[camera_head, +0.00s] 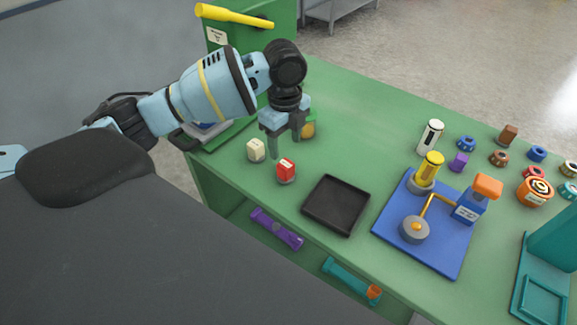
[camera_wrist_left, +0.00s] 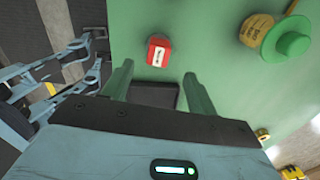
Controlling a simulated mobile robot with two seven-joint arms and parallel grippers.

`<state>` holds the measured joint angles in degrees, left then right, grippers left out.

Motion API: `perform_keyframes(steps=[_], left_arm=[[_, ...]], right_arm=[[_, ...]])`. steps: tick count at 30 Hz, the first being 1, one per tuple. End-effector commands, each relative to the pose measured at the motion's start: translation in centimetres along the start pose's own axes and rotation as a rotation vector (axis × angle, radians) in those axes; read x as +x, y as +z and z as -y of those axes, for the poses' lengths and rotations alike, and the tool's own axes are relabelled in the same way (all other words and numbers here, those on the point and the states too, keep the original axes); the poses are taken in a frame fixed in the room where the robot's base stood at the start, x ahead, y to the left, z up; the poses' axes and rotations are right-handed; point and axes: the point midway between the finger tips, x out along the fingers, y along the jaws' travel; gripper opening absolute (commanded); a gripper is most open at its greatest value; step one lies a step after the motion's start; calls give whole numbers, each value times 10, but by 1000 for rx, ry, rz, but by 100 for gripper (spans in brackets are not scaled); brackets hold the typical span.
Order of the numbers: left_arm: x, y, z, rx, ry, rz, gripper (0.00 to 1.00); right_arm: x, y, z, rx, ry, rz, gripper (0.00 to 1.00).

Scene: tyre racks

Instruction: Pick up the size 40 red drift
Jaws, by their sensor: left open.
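A small red block with a white label, which looks like the red drift (camera_head: 286,170), stands on the green bench near its front edge. I cannot read its size. It also shows in the left wrist view (camera_wrist_left: 159,50), just beyond the gap between my fingers. My left gripper (camera_head: 285,147) is open and empty, pointing down above the bench, slightly behind the red block and apart from it. Its two fingers show in the left wrist view (camera_wrist_left: 158,73). My right gripper is not in view.
A cream block (camera_head: 256,150) stands left of the red one. A yellow piece (camera_head: 308,129) is partly hidden behind my gripper. A black tray (camera_head: 336,205) and a blue fixture (camera_head: 435,254) lie to the right. Several rings and blocks stand at the far right.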

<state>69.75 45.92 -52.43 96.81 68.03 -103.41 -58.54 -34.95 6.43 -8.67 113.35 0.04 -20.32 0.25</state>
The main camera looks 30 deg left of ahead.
Motion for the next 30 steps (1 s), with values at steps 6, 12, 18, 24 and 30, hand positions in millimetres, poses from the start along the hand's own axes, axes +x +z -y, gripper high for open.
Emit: perform_keyframes(steps=[6, 12, 18, 24, 30], left_arm=[[22, 0, -1, -1, 4, 1, 58], [27, 0, -1, -1, 1, 1, 58], [50, -2, -3, 0, 4, 1, 58], [74, -2, -3, 0, 1, 0, 58], [77, -2, -3, 0, -1, 1, 58]], right_arm=[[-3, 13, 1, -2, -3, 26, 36], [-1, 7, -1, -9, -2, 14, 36], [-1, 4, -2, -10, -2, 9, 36], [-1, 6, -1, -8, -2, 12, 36], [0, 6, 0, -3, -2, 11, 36]])
